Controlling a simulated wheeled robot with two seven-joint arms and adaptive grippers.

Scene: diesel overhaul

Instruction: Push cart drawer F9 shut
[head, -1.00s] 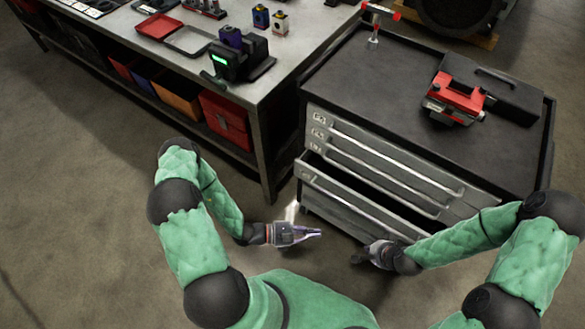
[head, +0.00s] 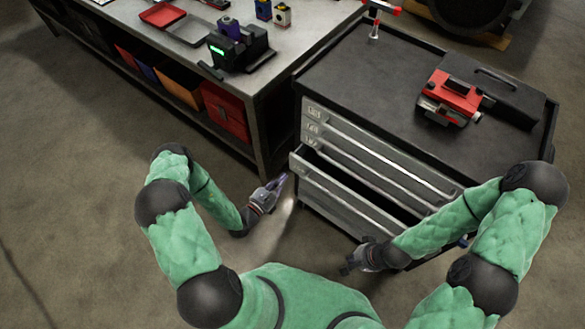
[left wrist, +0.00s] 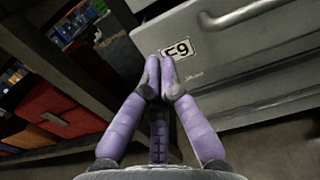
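The cart drawer F9 (head: 345,202) stands pulled out from the cart's front, with a dark gap behind its top edge. In the left wrist view its grey front (left wrist: 235,75) carries the label F9 (left wrist: 177,50) and a bar handle. My left gripper (head: 280,182) is at the drawer's left end. In the left wrist view its purple fingers (left wrist: 159,68) are together, empty, with the tips overlapping the label. I cannot tell whether they touch the front. My right gripper (head: 350,266) is low in front of the cart, apart from the drawer; its fingers are too small to read.
The tool cart (head: 375,75) has a red device (head: 450,97) and a black case (head: 497,88) on top. Several drawers above F9 look closed. A workbench (head: 262,75) with bins below stands left of the cart. The floor in front is clear.

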